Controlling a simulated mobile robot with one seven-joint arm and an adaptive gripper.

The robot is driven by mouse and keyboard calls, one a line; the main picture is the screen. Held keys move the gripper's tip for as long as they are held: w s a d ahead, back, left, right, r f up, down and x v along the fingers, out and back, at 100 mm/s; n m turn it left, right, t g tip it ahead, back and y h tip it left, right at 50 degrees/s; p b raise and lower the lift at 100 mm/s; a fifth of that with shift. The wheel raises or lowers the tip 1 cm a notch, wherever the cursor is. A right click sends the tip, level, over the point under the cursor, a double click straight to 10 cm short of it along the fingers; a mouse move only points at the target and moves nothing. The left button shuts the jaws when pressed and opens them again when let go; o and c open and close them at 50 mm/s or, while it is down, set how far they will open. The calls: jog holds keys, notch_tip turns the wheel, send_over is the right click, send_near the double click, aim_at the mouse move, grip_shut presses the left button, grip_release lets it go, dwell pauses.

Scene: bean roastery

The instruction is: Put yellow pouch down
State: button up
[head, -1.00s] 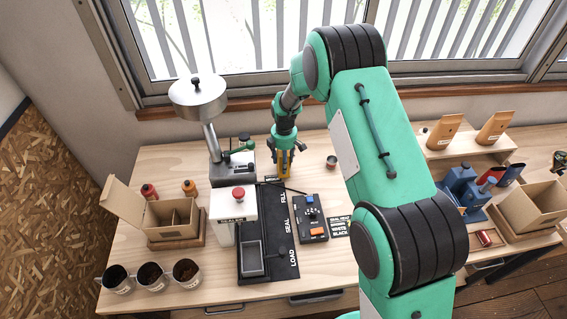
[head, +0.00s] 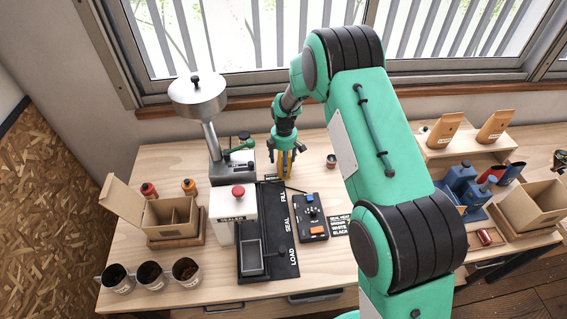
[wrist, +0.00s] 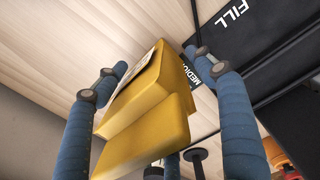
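The yellow pouch (wrist: 150,110) stands between the blue fingers of my gripper (wrist: 160,115) in the wrist view. A gap shows between the pouch and the right finger, and the fingers look spread around it. In the head view my gripper (head: 284,165) points down at the FILL end of the black track (head: 272,205), and the yellow pouch (head: 284,172) shows only partly between the fingers. A pale label is on the pouch's upper face in the wrist view. Whether its base rests fully on the surface is hidden.
The white sealer (head: 232,208) with a red knob stands left of the track, and the filler's base (head: 232,168) behind it. A control box (head: 311,218) is right of the track. A small metal cup (head: 331,161) stands right of my gripper. Bare wood lies around the cup.

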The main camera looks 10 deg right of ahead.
jog(key=shift+r, duration=0.15)
notch_tip(320, 180, up, 13)
jog(key=shift+s+f+p, duration=0.1)
jog(key=shift+f+p, duration=0.1)
jog(key=shift+p, duration=0.1)
dwell(0.5)
dwell(0.6)
jog(key=shift+d+r, duration=0.1)
jog(key=shift+r, duration=0.15)
jog(key=s+d+r+m+t, duration=0.1)
jog(key=s+d+r+m, duration=0.25)
jog(key=s+r, duration=0.8)
jog(key=s+d+r+m+t, duration=0.25)
jog(key=s+r+m, duration=0.4)
jog(key=r, duration=0.85)
jog(key=s+d+r+m, duration=0.1)
jog(key=s+r+m, duration=0.1)
jog(key=s, duration=0.7)
jog(key=s+d+r+m+t, duration=0.1)
jog(key=s+m, duration=0.2)
jog(key=s, duration=0.7)
jog(key=s+d+r+m+t, duration=0.1)
jog(key=s+r+m, duration=0.1)
jog(key=s, duration=0.7)
jog(key=shift+s+d+r+m, duration=0.3)
jog(key=shift+d, duration=0.1)
